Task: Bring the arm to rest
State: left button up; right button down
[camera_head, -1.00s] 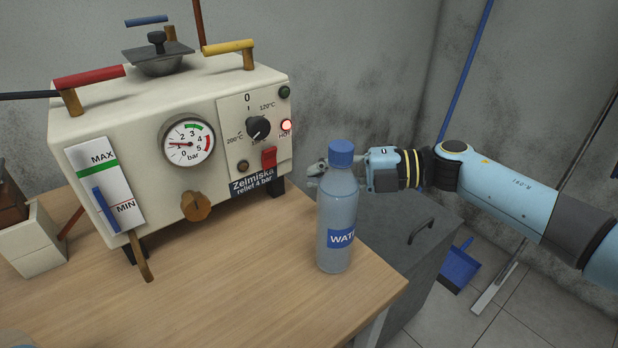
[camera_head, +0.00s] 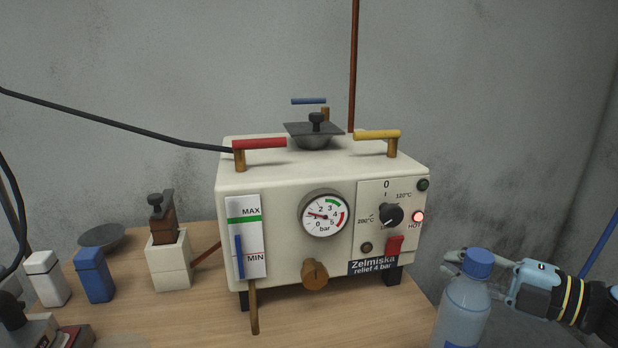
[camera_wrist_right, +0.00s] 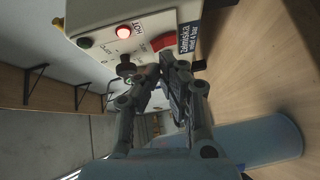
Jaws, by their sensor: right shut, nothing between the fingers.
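My right gripper (camera_head: 484,258) is at the lower right in the head view, behind the blue-capped water bottle (camera_head: 463,312) and partly hidden by it. In the right wrist view its fingers (camera_wrist_right: 172,62) are shut with nothing between them, pointing toward the front panel of the cream machine (camera_wrist_right: 130,35). The bottle (camera_wrist_right: 262,140) lies close beside the fingers in that view. I cannot tell whether they touch. My left gripper is not in view.
The cream machine (camera_head: 285,180) stands on the wooden table (camera_head: 200,320), its red HOT lamp (camera_head: 418,216) lit. A grinder (camera_head: 168,255), a blue container (camera_head: 94,275), a white container (camera_head: 47,278) and a dark dish (camera_head: 102,237) stand to its left.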

jog(key=d+r+m+t+h, duration=0.4)
jog(key=m+t+h, duration=0.2)
jog(key=m+h, duration=0.5)
jog(key=s+d+f+m+g+h, duration=0.2)
jog(key=s+d+m+g+h, duration=0.15)
jog(key=m, duration=0.35)
jog(key=s+a+f+m+g+y, duration=0.1)
jog(key=s+a+f+m+g, duration=0.2)
jog(key=s, duration=0.5)
jog(key=s+a+f+m+g, duration=0.1)
jog(key=s+a+f+g, duration=0.1)
jog(key=s+g, duration=0.45)
jog(key=s+a+f+m+g+y, duration=0.1)
jog(key=s+a+f+m+g, duration=0.15)
jog(key=s, duration=0.65)
notch_tip(320, 180, down, 27)
jog(key=s+d, duration=0.2)
jog(key=d, duration=0.1)
jog(key=s+f+g+b, duration=0.1)
jog(key=s+f, duration=1.5)
jog(key=s, duration=0.2)
jog(key=shift+d+g, duration=0.3)
jog(key=shift+g, duration=0.05)
